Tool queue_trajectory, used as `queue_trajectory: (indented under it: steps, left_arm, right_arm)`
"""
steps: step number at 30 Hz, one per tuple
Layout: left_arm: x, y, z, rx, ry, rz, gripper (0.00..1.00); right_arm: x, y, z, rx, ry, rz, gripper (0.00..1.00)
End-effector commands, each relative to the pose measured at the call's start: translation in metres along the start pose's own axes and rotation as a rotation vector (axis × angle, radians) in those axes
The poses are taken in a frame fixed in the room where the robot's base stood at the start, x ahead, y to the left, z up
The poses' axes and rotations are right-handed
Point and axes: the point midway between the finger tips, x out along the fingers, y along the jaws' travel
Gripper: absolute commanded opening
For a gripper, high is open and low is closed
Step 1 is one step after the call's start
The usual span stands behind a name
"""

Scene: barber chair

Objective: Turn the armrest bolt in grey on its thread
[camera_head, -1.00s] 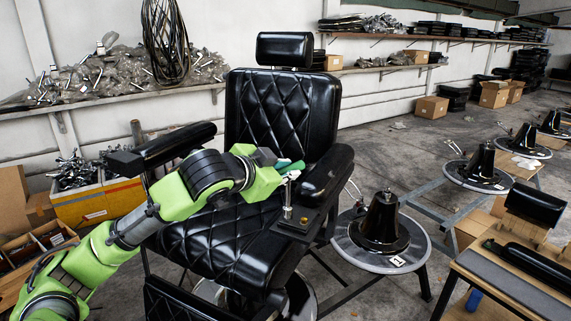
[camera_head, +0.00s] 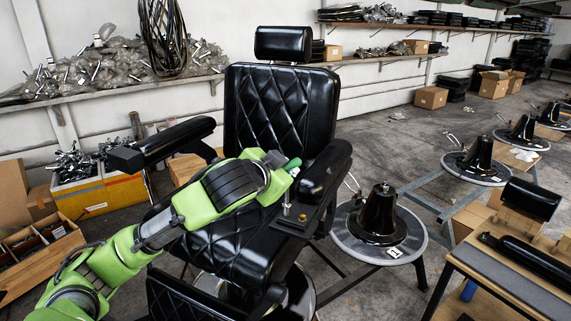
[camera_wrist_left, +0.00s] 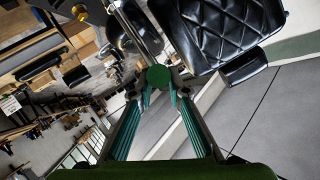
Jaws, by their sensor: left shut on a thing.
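The black barber chair (camera_head: 272,106) fills the middle of the head view. On a dark flat plate (camera_head: 288,224) at its right armrest stands a small upright grey metal bolt (camera_head: 287,208). My left gripper (camera_head: 288,170) is just above the bolt, at the inner side of that armrest (camera_head: 325,172). In the left wrist view, my left gripper (camera_wrist_left: 158,98) is shut on a round-ended green piece (camera_wrist_left: 158,76). What this piece is, and whether its far end touches the bolt, I cannot tell. My right gripper is not in view.
The other armrest (camera_head: 170,143) is on the left. A round chair base (camera_head: 380,222) stands close at the right. A workbench (camera_head: 515,285) is at the lower right, and boxes of metal parts (camera_head: 85,195) are at the left.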

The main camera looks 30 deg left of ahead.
Motion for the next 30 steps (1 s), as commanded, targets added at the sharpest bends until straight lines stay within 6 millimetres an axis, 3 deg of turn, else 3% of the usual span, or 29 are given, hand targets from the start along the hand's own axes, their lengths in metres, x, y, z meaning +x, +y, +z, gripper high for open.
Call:
queue_trajectory:
  steps: [15, 30]
  left_arm:
    - [0.000, 0.002, -0.005, -0.070, -0.089, -0.146, 0.00]
    - [0.001, 0.003, -0.004, -0.110, -0.144, -0.236, 0.00]
  right_arm:
    - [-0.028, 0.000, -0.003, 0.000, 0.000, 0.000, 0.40]
    - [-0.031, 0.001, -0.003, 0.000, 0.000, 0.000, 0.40]
